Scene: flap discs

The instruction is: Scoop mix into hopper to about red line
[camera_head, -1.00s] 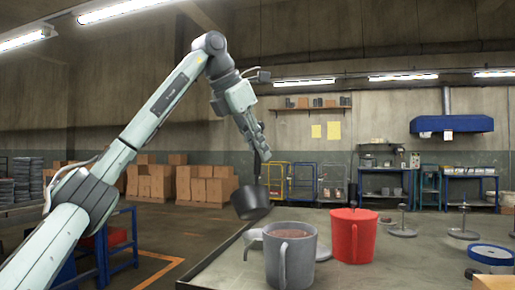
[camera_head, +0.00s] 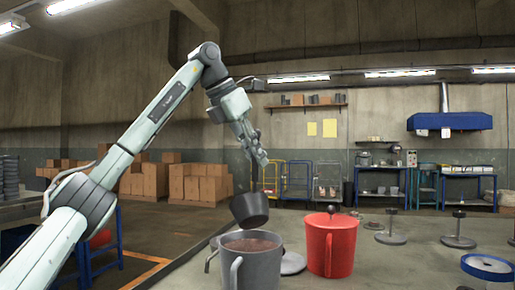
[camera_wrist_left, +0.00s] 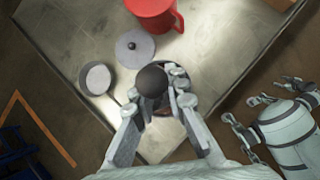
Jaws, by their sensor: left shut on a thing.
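My left gripper (camera_head: 258,162) is shut on the handle of a dark scoop (camera_head: 250,208). The scoop's bowl hangs slightly tilted above the rear of a grey mug-like container (camera_head: 262,272); its contents are hidden. Brown mix (camera_head: 250,245) shows inside the grey container near its rim. A red mug-like container (camera_head: 340,248) with a dark knob stands to the right. In the left wrist view a dark round knob (camera_wrist_left: 152,80) shows between my left fingers. My right gripper (camera_wrist_left: 250,115) appears at the right there, fingers apart. No red line is visible.
A grey disc with a knob (camera_head: 292,263) lies between the two containers. A pale round pan-like thing (camera_wrist_left: 97,78) lies beside the disc. Several stands (camera_head: 391,234) and a blue-rimmed round thing (camera_head: 487,264) occupy the table's right. A blue frame (camera_head: 105,250) stands left.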

